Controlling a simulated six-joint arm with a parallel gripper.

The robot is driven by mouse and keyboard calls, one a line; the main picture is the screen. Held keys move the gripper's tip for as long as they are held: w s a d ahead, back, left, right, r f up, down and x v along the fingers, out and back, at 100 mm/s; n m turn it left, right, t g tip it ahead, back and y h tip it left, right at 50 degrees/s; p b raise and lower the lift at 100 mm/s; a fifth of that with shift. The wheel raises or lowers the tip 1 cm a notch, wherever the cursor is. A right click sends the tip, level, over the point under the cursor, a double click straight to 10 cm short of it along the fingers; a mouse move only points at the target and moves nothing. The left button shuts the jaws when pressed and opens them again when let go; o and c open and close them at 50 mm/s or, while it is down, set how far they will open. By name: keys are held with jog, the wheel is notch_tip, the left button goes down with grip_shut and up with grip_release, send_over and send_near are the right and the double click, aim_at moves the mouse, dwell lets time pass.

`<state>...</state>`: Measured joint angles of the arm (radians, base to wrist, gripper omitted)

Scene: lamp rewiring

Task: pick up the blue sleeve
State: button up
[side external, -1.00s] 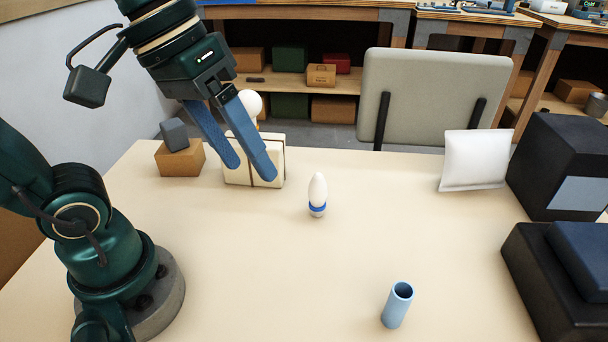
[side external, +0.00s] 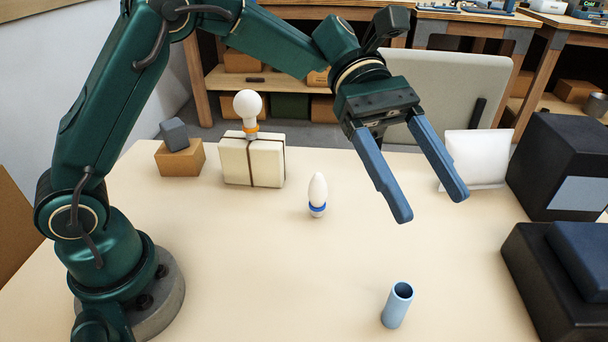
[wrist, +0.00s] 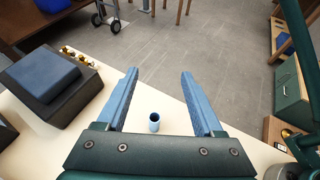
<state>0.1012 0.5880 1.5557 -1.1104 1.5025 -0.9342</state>
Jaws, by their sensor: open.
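The blue sleeve (side external: 397,306) is a light blue hollow tube standing upright on the table near its front edge, right of centre in the side view. In the wrist view the sleeve (wrist: 154,123) shows between my two fingers, lower in the picture. My gripper (side external: 434,208) is open and empty, with long blue fingers. It is above the table, behind and above the sleeve in the side view, and apart from it. It also shows in the wrist view (wrist: 159,72).
A white bulb with a blue band (side external: 317,193) stands mid-table. A cream block (side external: 240,163) carries a round bulb (side external: 248,104). A grey cube (side external: 174,134) sits on a brown box (side external: 180,158). Dark boxes (side external: 545,165) line the right. Table around the sleeve is clear.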

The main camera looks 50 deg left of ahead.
aim_at(405, 309)
jog(key=f, duration=1.6)
jog(key=shift+w+d+f, duration=0.1)
jog(key=shift+w+f, duration=0.1)
jog(key=shift+f, duration=0.1)
jog(key=shift+d+f, duration=0.15)
jog(key=shift+f, duration=0.15)
jog(key=shift+x, duration=2.4)
jog(key=shift+r, duration=0.1)
grip_shut()
